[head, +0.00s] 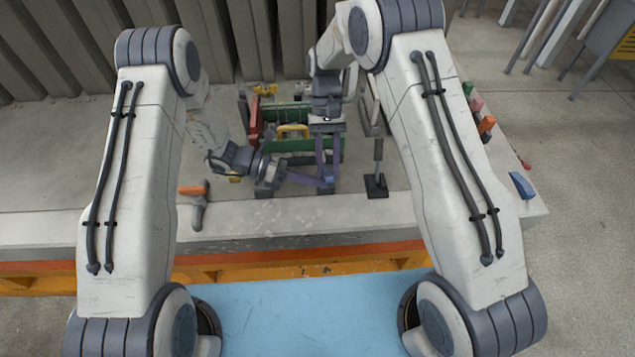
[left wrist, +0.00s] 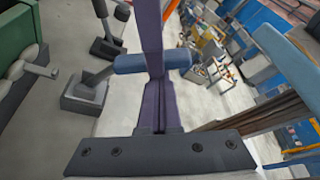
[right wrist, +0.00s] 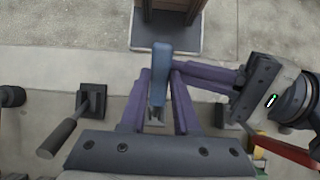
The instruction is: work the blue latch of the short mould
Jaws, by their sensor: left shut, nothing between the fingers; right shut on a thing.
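The blue latch (right wrist: 160,72) is a pale blue bar between the two purple fingers of my right gripper (right wrist: 157,90). In the left wrist view, the latch (left wrist: 128,63) lies crosswise where a right finger comes down onto it. My right gripper (head: 326,172) reaches down from above at the mould's near side. My left gripper (left wrist: 158,85) is shut and empty, its tips close beside the latch; I cannot tell whether they touch it. It comes in from the left in the head view (head: 322,182). The mould's green wall (head: 292,146) stands just behind; the fingers partly hide the latch's lower end.
A dark lever on a black base (head: 376,187) stands right of the grippers. An orange-headed tool (head: 193,189) lies at the left of the slab. A red end piece (head: 254,122) and yellow handle (head: 292,129) are behind. A loose blue piece (head: 522,186) lies far right.

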